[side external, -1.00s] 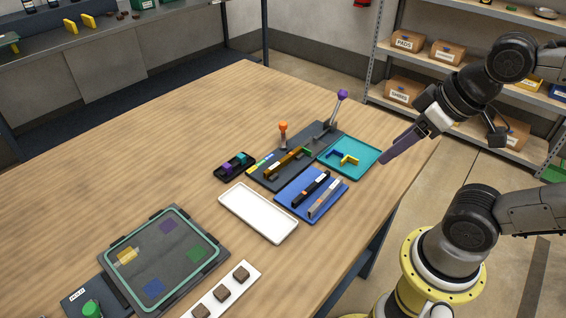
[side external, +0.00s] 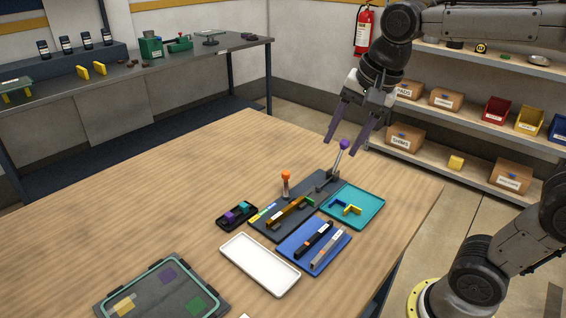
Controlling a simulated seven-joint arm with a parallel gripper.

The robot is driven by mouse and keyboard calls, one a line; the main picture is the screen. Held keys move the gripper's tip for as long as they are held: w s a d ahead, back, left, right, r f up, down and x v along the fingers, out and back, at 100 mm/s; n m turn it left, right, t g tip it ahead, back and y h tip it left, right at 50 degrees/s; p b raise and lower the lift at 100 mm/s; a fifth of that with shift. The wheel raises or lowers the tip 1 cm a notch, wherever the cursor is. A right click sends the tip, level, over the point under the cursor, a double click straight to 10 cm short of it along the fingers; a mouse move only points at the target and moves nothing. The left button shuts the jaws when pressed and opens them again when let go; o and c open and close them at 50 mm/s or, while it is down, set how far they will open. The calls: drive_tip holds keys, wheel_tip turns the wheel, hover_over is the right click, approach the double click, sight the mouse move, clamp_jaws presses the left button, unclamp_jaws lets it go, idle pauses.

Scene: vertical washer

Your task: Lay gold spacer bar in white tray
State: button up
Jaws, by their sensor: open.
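The gold spacer bar (side external: 284,213) lies on a dark grey fixture plate (side external: 322,183), between a lever with an orange knob (side external: 286,176) and a lever with a purple knob (side external: 344,145). The white tray (side external: 246,262) lies empty on the table, in front of the fixture. My gripper (side external: 341,147) is open and empty, fingers pointing down. In the picture its fingertips lie either side of the purple knob; I cannot tell their depth from it.
A blue tray (side external: 294,254) with a black bar and a silver bar lies beside the white tray. A teal tray (side external: 370,206) holds blue and yellow pieces. A small black holder (side external: 248,222) stands left of the fixture.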

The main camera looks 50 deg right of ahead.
drive_tip(key=w+f+m+g, duration=0.2)
drive_tip(key=w+f+m, duration=0.2)
drive_tip(key=w, duration=0.6)
drive_tip(key=g, duration=0.2)
hover_over(283, 211)
wheel_tip(283, 211, down, 7)
wheel_tip(283, 211, down, 15)
drive_tip(key=shift+r, duration=0.2)
clamp_jaws()
drive_tip(key=shift+r, duration=0.1)
drive_tip(key=shift+r, duration=2.45)
